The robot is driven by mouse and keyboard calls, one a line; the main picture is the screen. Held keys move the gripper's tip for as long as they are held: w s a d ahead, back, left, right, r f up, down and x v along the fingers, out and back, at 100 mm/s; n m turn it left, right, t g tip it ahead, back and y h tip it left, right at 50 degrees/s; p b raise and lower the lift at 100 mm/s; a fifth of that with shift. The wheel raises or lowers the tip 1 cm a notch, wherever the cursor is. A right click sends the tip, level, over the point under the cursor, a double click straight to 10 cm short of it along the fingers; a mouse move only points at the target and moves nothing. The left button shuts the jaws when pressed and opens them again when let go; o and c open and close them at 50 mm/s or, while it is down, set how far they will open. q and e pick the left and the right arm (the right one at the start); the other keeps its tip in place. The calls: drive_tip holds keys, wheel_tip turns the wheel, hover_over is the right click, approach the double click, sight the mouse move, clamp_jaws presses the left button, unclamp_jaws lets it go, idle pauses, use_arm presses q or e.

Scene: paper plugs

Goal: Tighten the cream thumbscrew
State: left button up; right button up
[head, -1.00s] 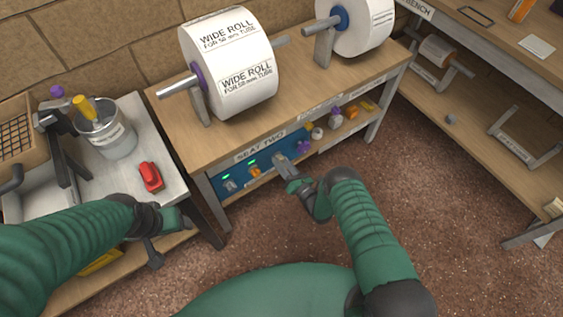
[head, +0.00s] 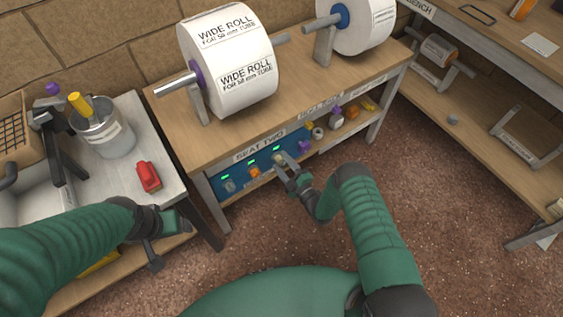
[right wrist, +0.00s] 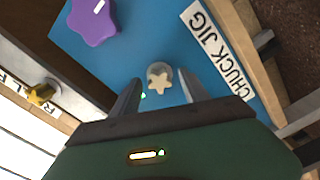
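The cream thumbscrew (right wrist: 159,82) is star-shaped and sits on a blue panel (head: 214,189) under the bench top, below the SEAT TWO label. In the head view my right gripper (head: 284,169) is at the panel's right part, over the cream thumbscrew, which it partly hides. In the right wrist view the two fingers stand apart, one on each side of the thumbscrew, with gaps; the gripper is open. A green light (head: 277,148) shows above it. My left gripper (head: 165,232) is over the left table's front edge, far from the panel; its finger gap is unclear.
Grey (head: 229,185) and orange (head: 254,173) knobs sit left of the cream one, each with a green light. A purple knob (right wrist: 93,20) is near my right gripper. Small parts lie on the shelf to the right. A red object (head: 148,177) and bucket (head: 105,135) stand left.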

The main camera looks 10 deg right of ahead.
sight(280, 162)
idle(0.4)
drive_tip(key=shift+p+v, duration=0.55)
drive_tip(key=shift+v, duration=0.3)
drive_tip(key=shift+p+v, duration=0.45)
drive_tip(key=shift+v, duration=0.7)
drive_tip(key=n, duration=0.1)
drive_tip(key=n+p, duration=0.1)
drive_tip(key=n, duration=0.1)
drive_tip(key=shift+a+r, duration=0.15)
drive_tip(key=shift+a, duration=0.05)
drive_tip(key=n, duration=0.3)
drive_tip(key=shift+n, duration=0.3)
drive_tip(key=n, duration=0.4)
drive_tip(key=shift+n, duration=0.3)
drive_tip(key=shift+d+n, duration=0.15)
drive_tip(key=shift+n, duration=0.25)
